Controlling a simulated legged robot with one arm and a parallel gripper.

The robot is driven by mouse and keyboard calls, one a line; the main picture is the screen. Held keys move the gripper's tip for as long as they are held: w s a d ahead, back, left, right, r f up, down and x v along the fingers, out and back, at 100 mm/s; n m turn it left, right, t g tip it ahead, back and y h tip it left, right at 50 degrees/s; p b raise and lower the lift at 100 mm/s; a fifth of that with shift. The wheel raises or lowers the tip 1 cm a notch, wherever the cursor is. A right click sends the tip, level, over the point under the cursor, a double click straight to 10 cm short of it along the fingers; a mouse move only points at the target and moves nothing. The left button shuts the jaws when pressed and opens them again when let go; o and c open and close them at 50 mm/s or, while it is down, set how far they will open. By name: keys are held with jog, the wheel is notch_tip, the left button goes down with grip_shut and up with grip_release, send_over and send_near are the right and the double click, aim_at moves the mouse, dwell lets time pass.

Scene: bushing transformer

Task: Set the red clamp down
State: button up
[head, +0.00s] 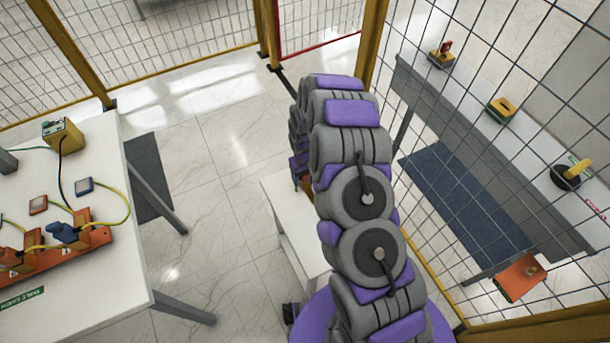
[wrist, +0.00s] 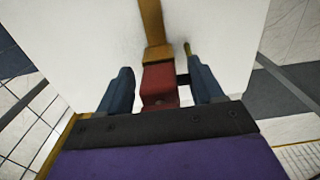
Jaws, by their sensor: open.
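The red clamp (wrist: 159,88) shows in the wrist view between the two blue-grey fingers of my gripper (wrist: 160,68). The fingers are open, with a gap visible on each side of the clamp. A yellow-orange part (wrist: 153,30) extends from the clamp's far end over a white table top (wrist: 215,32). Whether the clamp touches the table cannot be told. In the head view my arm reaches to the small white table (head: 290,222) and hides most of the gripper and clamp.
A larger white table (head: 95,270) on the left holds orange terminals (head: 85,235), cables and a yellow box (head: 62,135). A yellow-framed mesh fence (head: 470,150) stands on the right. Behind it a grey bench (head: 470,115) carries several devices.

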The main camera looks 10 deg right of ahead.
notch_tip(320, 180, up, 12)
jog(key=p, duration=0.2)
jog(key=shift+r+p, duration=0.15)
jog(key=shift+p, duration=0.15)
jog(key=s+d+r+m, duration=0.1)
jog(key=s+r, duration=0.7)
jog(key=r, duration=0.2)
jog(key=s+d+r, duration=0.1)
jog(key=s+r, duration=0.6)
jog(key=r, duration=0.3)
jog(key=s+d+r+m+g, duration=0.1)
jog(key=s+r, duration=0.2)
jog(key=s, duration=0.9)
jog(key=s+d+r+m, duration=0.1)
jog(key=s+r, duration=0.3)
jog(key=s, duration=0.8)
jog(key=shift+d+r+m+g, duration=0.3)
jog(key=shift+d+g, duration=0.05)
jog(key=shift+g, duration=0.05)
